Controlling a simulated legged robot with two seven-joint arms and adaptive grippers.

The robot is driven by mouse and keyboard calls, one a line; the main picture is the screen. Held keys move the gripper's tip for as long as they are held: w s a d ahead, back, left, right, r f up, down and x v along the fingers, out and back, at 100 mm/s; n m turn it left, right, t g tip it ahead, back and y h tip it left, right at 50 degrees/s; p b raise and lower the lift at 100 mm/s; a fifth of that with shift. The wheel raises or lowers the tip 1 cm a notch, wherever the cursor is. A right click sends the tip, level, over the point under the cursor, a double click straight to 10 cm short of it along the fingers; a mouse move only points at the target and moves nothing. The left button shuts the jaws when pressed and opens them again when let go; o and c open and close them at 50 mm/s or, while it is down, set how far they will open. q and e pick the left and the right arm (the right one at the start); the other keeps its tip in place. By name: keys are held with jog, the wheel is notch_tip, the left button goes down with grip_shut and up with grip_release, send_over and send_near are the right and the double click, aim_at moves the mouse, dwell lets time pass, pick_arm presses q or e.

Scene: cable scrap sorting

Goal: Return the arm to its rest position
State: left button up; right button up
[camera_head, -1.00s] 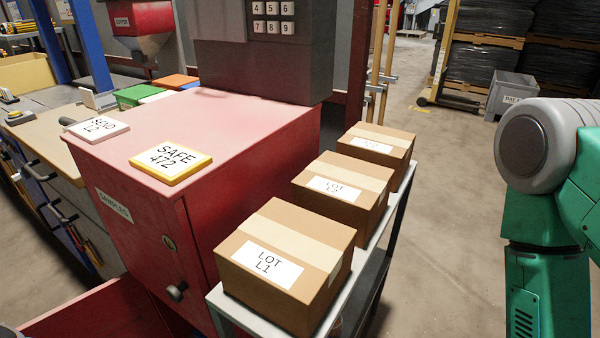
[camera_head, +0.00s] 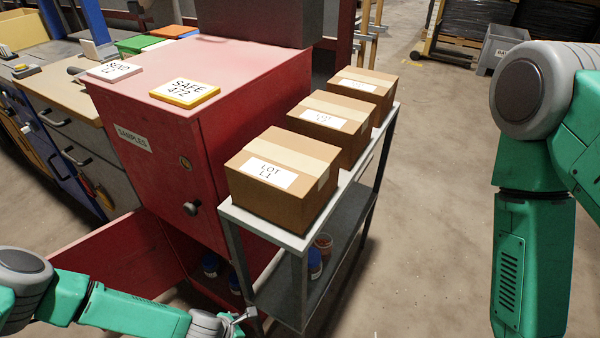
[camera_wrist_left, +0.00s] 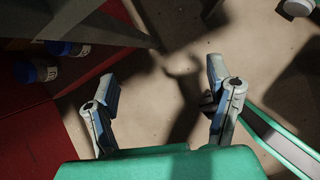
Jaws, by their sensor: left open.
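My left arm (camera_head: 130,307) comes in from the lower left in the head view. Its gripper (camera_head: 240,322) is at the bottom edge, near the front leg of the cart and the open red cabinet door. In the left wrist view the two fingers of this gripper (camera_wrist_left: 162,80) are spread apart with only floor and shadow between them. My right arm (camera_head: 537,190) hangs at the right side of the head view, its upper part and elbow showing. The right gripper is out of view.
The red cabinet (camera_head: 150,180) stands with its lower door (camera_head: 105,258) open, blue-capped jars inside. A cart (camera_head: 300,240) beside it holds cardboard boxes (camera_head: 280,178) labelled LOT. Blue-capped jars (camera_wrist_left: 62,48) also show in the wrist view. Floor (camera_head: 430,200) right of the cart is clear.

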pick_arm(q)
jog(key=s+d+r+m+g+h+p, duration=0.15)
jog(key=s+d+r+m+p, duration=0.35)
jog(key=s+r+m, duration=0.65)
jog(key=s+a+r+m+g+y+p, duration=0.1)
jog(key=s+a+r+m+y+p, duration=0.1)
jog(key=a+r+m, duration=0.5)
jog(key=s+a+r+m+y+p, duration=0.1)
jog(key=s+a+r+m+y, duration=0.1)
jog(key=s+a+r+m, duration=0.3)
jog(key=a+r+m, duration=0.3)
jog(key=a+r, duration=0.2)
jog(key=a, duration=0.1)
jog(key=shift+a+r+g+y+p, duration=0.15)
jog(key=shift+r+g+y+p, duration=0.1)
jog(key=shift+g+y+p, duration=0.15)
pick_arm(e)
notch_tip(320, 180, up, 9)
pick_arm(q)
jog(key=shift+c, duration=0.5)
pick_arm(e)
jog(key=shift+c, duration=0.4)
